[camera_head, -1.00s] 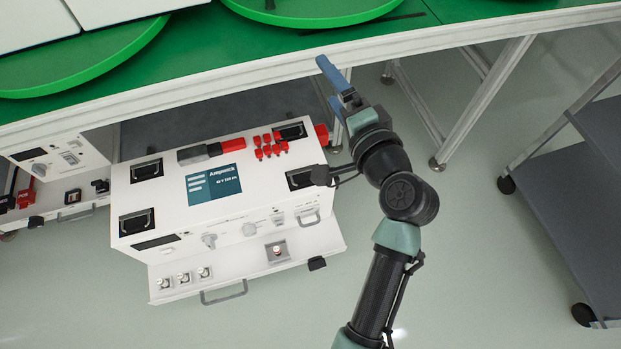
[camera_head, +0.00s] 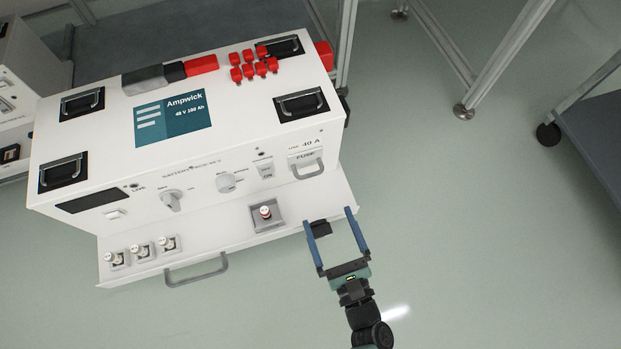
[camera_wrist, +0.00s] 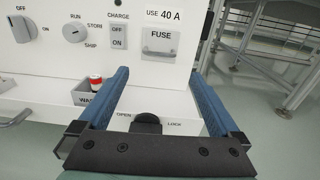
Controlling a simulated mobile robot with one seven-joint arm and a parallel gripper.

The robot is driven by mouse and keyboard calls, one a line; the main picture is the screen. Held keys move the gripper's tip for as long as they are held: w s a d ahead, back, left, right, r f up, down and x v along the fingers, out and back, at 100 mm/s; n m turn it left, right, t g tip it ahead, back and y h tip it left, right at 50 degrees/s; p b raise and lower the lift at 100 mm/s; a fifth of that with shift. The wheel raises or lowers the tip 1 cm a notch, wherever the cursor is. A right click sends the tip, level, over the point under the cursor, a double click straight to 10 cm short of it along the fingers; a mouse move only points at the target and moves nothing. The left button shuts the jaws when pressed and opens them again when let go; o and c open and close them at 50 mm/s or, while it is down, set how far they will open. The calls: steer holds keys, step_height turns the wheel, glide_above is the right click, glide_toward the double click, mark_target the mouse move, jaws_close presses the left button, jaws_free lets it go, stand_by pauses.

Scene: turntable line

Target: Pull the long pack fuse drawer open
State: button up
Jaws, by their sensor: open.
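The long white battery pack (camera_head: 230,140) lies on a white shelf-like tray. Its fuse drawer (camera_head: 306,163), with a small grey handle, is at the right end of the front face and looks flush. In the wrist view the fuse drawer (camera_wrist: 160,42) is labelled FUSE, under a "USE 40 A" label. My gripper (camera_head: 332,215) is open and empty, in front of the tray's right end, below and apart from the fuse drawer. In the wrist view my blue fingers (camera_wrist: 158,90) frame a black latch knob (camera_wrist: 146,123) between OPEN and LOCK labels.
The tray (camera_head: 215,240) juts out below the pack's face. It carries a cup with a fuse (camera_head: 266,213), several small fuses at left and a front handle (camera_head: 197,270). Table legs (camera_head: 497,60) and a dark cart (camera_head: 595,130) stand right. Floor in front is clear.

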mark_target(311, 174)
steer(key=shift+f+b+x, duration=0.1)
steer(key=shift+b+x, duration=1.3)
steer(key=shift+x, duration=1.75)
steer(key=shift+f+b+x, duration=0.15)
steer(key=shift+b+x, duration=1.2)
steer(key=shift+x, duration=1.8)
steer(key=shift+d, duration=0.1)
steer(key=shift+c, duration=0.3)
